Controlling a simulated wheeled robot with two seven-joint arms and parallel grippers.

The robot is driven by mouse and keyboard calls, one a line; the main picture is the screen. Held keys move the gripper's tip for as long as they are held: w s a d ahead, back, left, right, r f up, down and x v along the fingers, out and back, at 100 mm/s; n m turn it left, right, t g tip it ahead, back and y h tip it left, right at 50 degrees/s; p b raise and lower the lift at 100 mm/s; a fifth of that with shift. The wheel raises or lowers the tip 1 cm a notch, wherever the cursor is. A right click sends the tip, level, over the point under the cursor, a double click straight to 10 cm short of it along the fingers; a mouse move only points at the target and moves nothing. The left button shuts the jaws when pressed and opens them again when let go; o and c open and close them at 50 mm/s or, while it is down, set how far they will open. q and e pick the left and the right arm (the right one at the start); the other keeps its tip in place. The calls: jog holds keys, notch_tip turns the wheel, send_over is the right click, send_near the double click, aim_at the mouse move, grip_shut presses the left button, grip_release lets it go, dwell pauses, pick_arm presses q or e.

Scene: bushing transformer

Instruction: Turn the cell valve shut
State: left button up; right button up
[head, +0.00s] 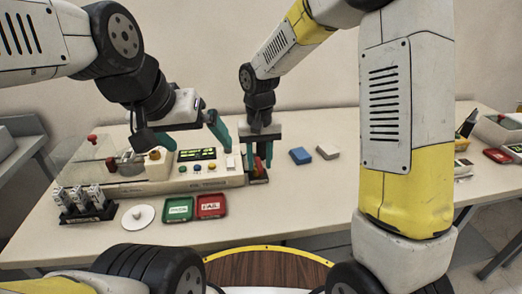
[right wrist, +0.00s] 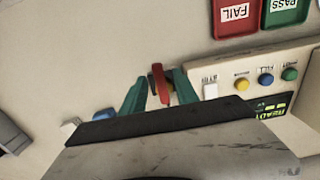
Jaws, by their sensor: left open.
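The cell valve with its red lever (head: 258,168) sits at the right end of the test panel (head: 205,182). In the right wrist view the red lever (right wrist: 159,84) stands between the two teal fingers of my right gripper (right wrist: 161,90), with a brass-coloured part beside it. That gripper (head: 259,148) is open around the lever, with a gap on the left finger's side; contact with the right finger I cannot tell. My left gripper (head: 180,135) is open and empty above the panel, its fingers wide apart. Much of the valve body is hidden.
A green PASS tray (head: 178,209), a red FAIL tray (head: 211,206), a white disc (head: 138,216) and a black rack (head: 88,213) lie in front. Blue (head: 300,155) and grey (head: 328,151) blocks lie right of the valve. Panel buttons (right wrist: 265,80) are close to the right gripper.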

grip_shut()
dwell(0.3)
jog(key=w+d+n, duration=0.1)
jog(key=n, duration=0.3)
jog(key=d+n, duration=0.1)
jog(key=n, duration=0.3)
jog(key=w+d+n, duration=0.1)
jog(key=n, duration=0.4)
jog(key=shift+w, duration=0.3)
jog(key=shift+w+n, duration=0.4)
jog(key=shift+n, duration=0.85)
jog(key=shift+w+n, duration=0.35)
jog(key=shift+n, duration=0.9)
